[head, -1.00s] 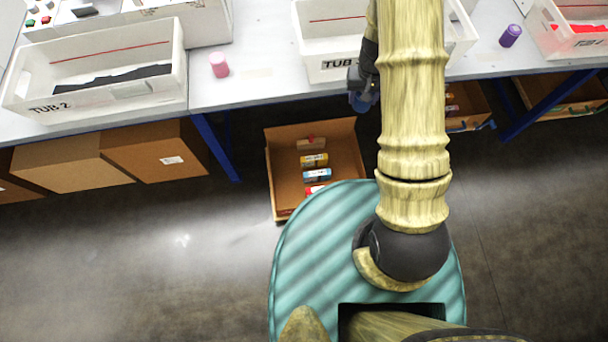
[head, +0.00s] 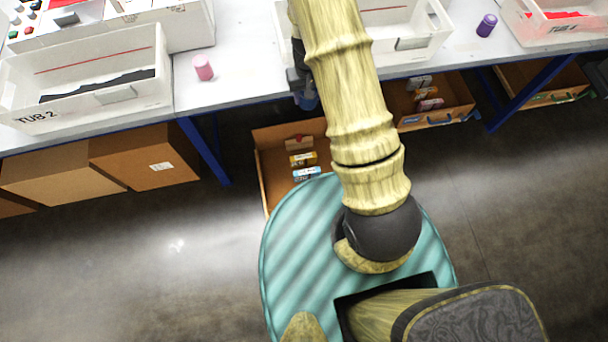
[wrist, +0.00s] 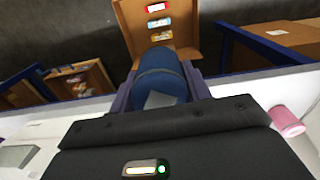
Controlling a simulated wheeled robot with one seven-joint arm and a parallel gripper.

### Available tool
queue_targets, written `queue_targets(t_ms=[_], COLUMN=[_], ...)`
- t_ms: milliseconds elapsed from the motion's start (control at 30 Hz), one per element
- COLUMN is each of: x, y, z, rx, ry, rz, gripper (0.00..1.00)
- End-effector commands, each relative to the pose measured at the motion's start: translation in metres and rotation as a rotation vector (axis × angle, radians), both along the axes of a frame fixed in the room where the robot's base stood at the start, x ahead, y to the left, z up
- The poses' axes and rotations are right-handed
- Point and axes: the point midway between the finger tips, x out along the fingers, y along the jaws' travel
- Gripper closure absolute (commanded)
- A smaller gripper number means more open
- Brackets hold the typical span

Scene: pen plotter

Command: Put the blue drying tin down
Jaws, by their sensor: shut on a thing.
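My gripper (wrist: 158,92) is shut on the blue drying tin (wrist: 160,62), with a dark jaw on either side of it in the wrist view. In the head view the blue tin (head: 309,100) shows only partly below the dark end of my arm, beside the front edge of the white table (head: 235,75). My arm hides much of the gripper there. I cannot tell how high the tin is relative to the tabletop.
A pink tin (head: 203,68) and a purple tin (head: 487,25) stand on the table. White tubs, including Tub 2 (head: 85,108), line it. Below, an open cardboard drawer (head: 262,160) holds several small packs. Another open drawer (head: 455,115) is to the right. Bare tabletop lies around the pink tin.

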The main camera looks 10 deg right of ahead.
Motion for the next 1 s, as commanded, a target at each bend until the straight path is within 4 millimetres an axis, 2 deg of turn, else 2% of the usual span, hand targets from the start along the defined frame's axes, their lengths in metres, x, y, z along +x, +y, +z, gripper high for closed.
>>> queue_targets(t_ms=[167, 333, 1000], x=[0.000, 0.000, -0.001], y=[0.000, 0.005, 0.040], z=[-0.003, -0.026, -0.183], rx=[0.000, 0.000, 0.002], ry=[0.000, 0.000, 0.000], rz=[-0.001, -0.014, -0.160], gripper=[0.77, 0.77, 0.77])
